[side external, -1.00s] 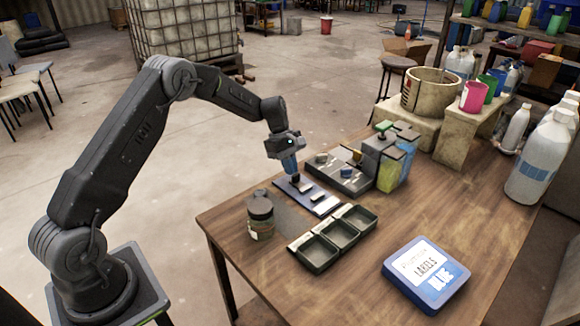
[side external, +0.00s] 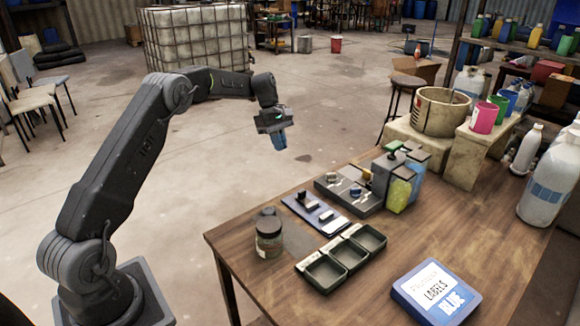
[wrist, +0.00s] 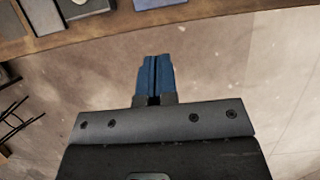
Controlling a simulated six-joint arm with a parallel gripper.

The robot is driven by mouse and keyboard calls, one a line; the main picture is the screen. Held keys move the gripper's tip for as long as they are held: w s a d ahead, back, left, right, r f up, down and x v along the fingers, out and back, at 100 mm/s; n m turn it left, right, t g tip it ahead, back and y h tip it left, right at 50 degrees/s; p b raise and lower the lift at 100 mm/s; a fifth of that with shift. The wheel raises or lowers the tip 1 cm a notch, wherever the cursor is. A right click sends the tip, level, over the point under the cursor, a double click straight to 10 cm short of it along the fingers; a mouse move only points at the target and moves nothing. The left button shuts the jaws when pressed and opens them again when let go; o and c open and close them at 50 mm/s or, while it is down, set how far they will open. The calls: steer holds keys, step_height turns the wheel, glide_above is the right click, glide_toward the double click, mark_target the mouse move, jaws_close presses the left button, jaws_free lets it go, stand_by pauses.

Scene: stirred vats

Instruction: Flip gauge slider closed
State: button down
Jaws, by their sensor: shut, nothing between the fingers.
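A flat blue-and-white plate, which looks like the gauge (side external: 318,214), lies on the wooden table near its left edge. Two small dark knobs stand on it: one at its far left end (side external: 301,199) and one near its middle (side external: 326,215). I cannot tell which of them is the slider. My gripper (side external: 279,143) hangs in the air beyond the table's left edge, well above and apart from the gauge. Its blue fingers (wrist: 155,68) are together and empty in the wrist view, with bare floor beneath them.
A grey block with small switches (side external: 350,193) lies behind the gauge. A dark-lidded jar (side external: 268,240) stands to its left, and a three-bin tray (side external: 345,255) in front. The table's left edge (side external: 240,221) is clear.

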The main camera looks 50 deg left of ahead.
glide_toward(306, 199)
steer(key=a+f, duration=0.2)
steer(key=f, duration=0.1)
steer(key=a+f, duration=0.1)
steer(key=a, duration=0.1)
steer(key=shift+s+f, duration=0.3)
steer(key=d, duration=0.2)
steer(key=shift+d, duration=1.05)
